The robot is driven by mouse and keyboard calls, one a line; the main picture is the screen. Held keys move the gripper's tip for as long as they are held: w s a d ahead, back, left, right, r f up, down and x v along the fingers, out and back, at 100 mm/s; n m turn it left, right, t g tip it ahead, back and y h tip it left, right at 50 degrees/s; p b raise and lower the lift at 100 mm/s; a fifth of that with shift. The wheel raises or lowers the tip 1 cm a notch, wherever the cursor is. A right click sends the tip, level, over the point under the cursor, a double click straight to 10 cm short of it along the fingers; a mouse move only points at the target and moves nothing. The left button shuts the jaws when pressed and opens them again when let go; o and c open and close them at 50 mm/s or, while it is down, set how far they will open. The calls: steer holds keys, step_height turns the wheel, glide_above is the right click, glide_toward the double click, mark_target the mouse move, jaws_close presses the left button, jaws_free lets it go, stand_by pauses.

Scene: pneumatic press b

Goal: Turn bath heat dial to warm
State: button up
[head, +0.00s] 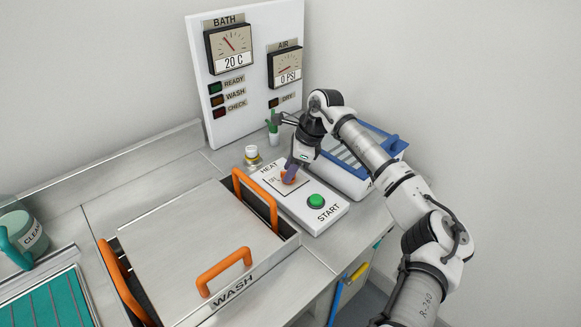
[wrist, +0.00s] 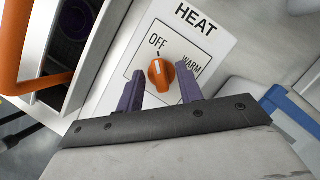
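The orange heat dial (wrist: 161,73) is on the white HEAT panel (wrist: 206,45), its pale mark pointing toward OFF. The WARM label (wrist: 191,66) is to the dial's right. My gripper (wrist: 158,76) is open, with one purple finger on each side of the dial. A small gap shows at the left finger; I cannot tell whether the right finger touches. In the head view, my gripper (head: 289,172) is down at the HEAT panel and partly hides the dial (head: 287,179).
The green START button (head: 316,201) is on the same panel, close to my gripper. The wash basin with orange handles (head: 254,200) is to the left, and a blue-and-white tray (head: 345,180) is to the right. The BATH gauge (head: 229,47) reads 20 C.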

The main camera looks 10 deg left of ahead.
jaws_close()
steer(key=m+b, duration=0.1)
steer(key=m+t+b, duration=0.1)
steer(key=m+b, duration=0.2)
steer(key=shift+s+d+f+m+t, duration=0.1)
steer(key=shift+f+m+t, duration=0.2)
steer(key=shift+t, duration=0.1)
steer(key=m+b, duration=0.2)
steer(key=m+t+h+b, duration=0.1)
steer(key=m+b, duration=0.1)
steer(key=b, duration=0.1)
steer(key=shift+s+m+t, duration=0.1)
steer(key=shift+m+t, duration=0.2)
steer(key=m+b, duration=0.2)
steer(key=m+t+h+b, duration=0.1)
steer(key=m+b, duration=0.1)
steer(key=shift+s+a+m+b, duration=0.1)
steer(key=shift+a+m+b, duration=0.1)
steer(key=shift+m+b, duration=0.15)
steer(key=shift+r+m+t+h+b, duration=0.15)
steer(key=shift+m+h+b, duration=0.25)
steer(key=shift+m+b, duration=0.6)
steer(key=shift+r+m+t+h+b, duration=0.1)
steer(key=shift+m+t+h+b, duration=0.25)
steer(key=shift+m+b, duration=0.65)
steer(key=shift+m, duration=0.25)
